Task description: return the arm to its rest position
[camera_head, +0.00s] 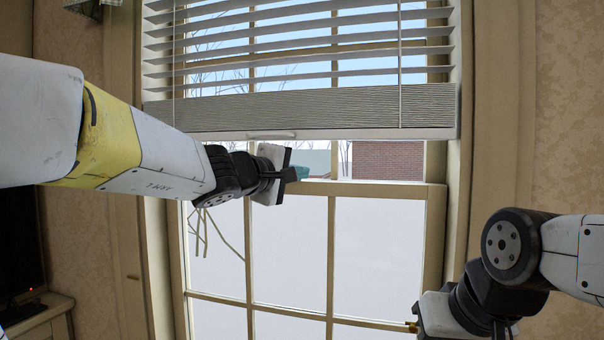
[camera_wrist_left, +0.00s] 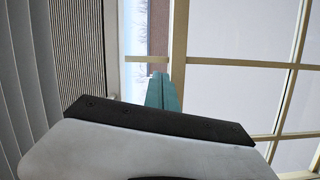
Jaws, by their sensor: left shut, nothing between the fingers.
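My left arm comes in from the left in the head view and reaches out in front of the window. My left gripper (camera_head: 300,172) is just below the bottom edge of the blind. Its teal fingers (camera_wrist_left: 162,92) are together and hold nothing. The window blind (camera_head: 320,108) hangs over the upper part of the window, with its lower slats stacked together. My right arm is bent at the lower right; its gripper (camera_head: 412,326) is near the bottom edge, and its fingers are not clear.
The window frame (camera_head: 435,235) and its bars stand behind my left gripper. A beige curtain or wall panel (camera_head: 500,110) is on the right. A dark screen (camera_head: 22,240) stands on a low cabinet (camera_head: 45,315) at the lower left.

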